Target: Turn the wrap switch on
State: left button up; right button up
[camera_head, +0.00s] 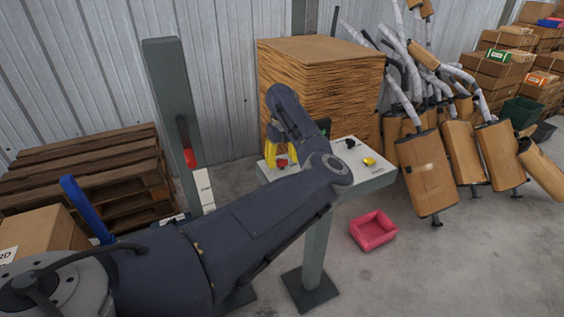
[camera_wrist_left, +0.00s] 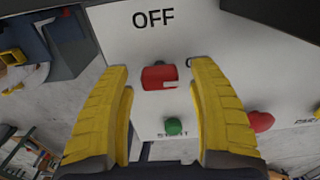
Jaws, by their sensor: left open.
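A red rotary switch (camera_wrist_left: 160,76) with a white mark sits below the word OFF on the white panel (camera_wrist_left: 120,40) in the left wrist view. The mark lies sideways, toward the right. I cannot read the word wrap. In the head view a red control (camera_head: 282,162) shows on the panel (camera_head: 378,182) by my fingers. My left gripper (camera_wrist_left: 161,68) is open, its yellow fingers on either side of the switch with gaps; it also shows in the head view (camera_head: 279,150), partly behind my arm. My right gripper is out of view.
A green button (camera_wrist_left: 173,126) and a red button (camera_wrist_left: 261,121) are nearby on the panel. A black knob (camera_head: 350,143) and a yellow control (camera_head: 369,161) are further right. A red-handled lever (camera_head: 188,148) stands on a post at left. A pink bin (camera_head: 373,231) is on the floor.

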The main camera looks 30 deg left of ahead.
aim_at(282, 160)
pick_arm(q)
notch_tip(282, 160, up, 11)
jog(key=shift+r, duration=0.2)
dwell(0.3)
dwell(0.3)
